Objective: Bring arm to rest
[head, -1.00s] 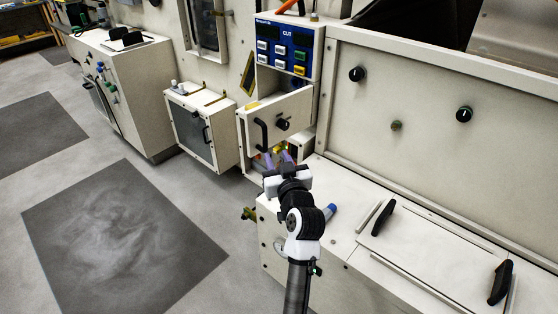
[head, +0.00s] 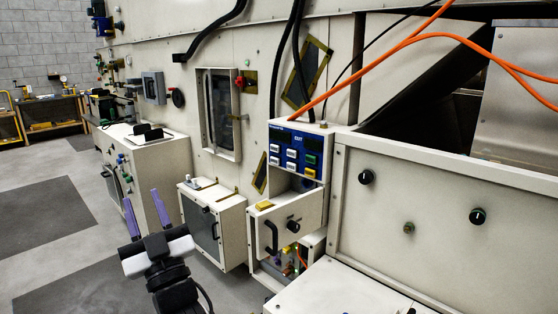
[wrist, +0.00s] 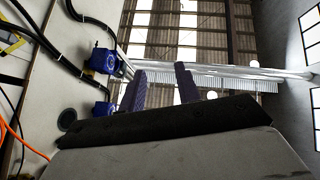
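My gripper (head: 143,213) is at the lower left of the head view, raised in front of the machine row with its two purple fingers pointing up. The fingers stand apart with a clear gap and nothing between them. In the wrist view the same fingers (wrist: 160,90) show spread and empty, pointing toward the ceiling. My gripper touches nothing that I can see. Most of my arm is below the picture edge.
A drawer-like box (head: 287,228) with a black handle juts out under the blue control panel (head: 296,151). A smaller white cabinet (head: 211,222) stands left of it. An orange cable (head: 376,58) hangs at upper right. Open floor (head: 50,275) lies to the left.

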